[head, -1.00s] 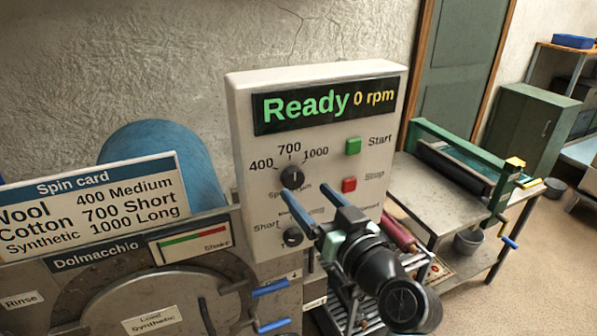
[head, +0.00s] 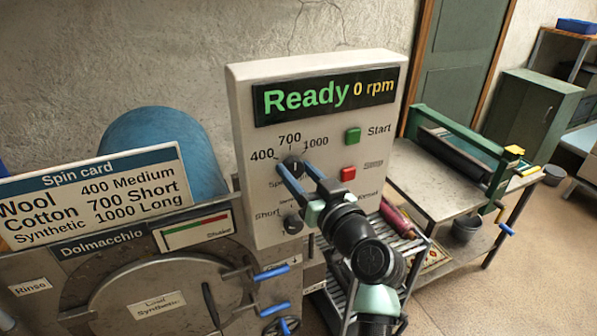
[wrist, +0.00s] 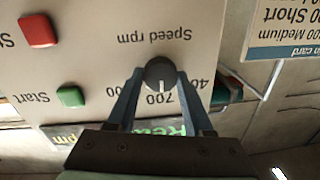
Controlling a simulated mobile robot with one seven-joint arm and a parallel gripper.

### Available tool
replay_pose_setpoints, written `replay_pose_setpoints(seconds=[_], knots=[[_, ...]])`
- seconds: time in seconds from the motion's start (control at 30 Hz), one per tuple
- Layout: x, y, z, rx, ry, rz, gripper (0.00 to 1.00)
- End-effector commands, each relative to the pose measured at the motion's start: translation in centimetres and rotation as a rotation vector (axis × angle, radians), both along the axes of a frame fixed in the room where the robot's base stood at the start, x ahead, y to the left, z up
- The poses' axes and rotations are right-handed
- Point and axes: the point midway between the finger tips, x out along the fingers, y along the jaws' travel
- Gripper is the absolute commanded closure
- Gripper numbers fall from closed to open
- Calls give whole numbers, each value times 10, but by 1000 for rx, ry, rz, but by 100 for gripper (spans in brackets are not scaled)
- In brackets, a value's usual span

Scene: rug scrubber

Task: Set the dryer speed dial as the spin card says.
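The dark round speed dial (head: 293,163) sits on the pale control panel under the marks 400, 700 and 1000. In the wrist view, which is upside down, the dial (wrist: 160,68) has its white line toward 700. My gripper (wrist: 160,76) has its two blue-grey fingers on either side of the dial, with small gaps showing, so it looks open around it. The spin card (head: 90,195) reads Wool 400 Medium, Cotton 700 Short, Synthetic 1000 Long. The door's load label (head: 157,304) reads Synthetic. The display (head: 325,95) reads Ready, 0 rpm.
A green Start button (head: 352,136) and red Stop button (head: 348,173) sit right of the dial. A second dial (head: 293,223) is below, beside Short. A roller bench (head: 440,195) stands to the right.

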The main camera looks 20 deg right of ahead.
Motion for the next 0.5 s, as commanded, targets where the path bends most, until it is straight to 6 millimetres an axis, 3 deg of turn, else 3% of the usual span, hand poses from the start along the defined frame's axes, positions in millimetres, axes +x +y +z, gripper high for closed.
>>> replay_pose_setpoints(seconds=[0.03,0.2,0.5], knots=[[0,0,0,0,0,1,71],[0,0,0,0,0,1,100],[0,0,-1,33,1,1,100]])
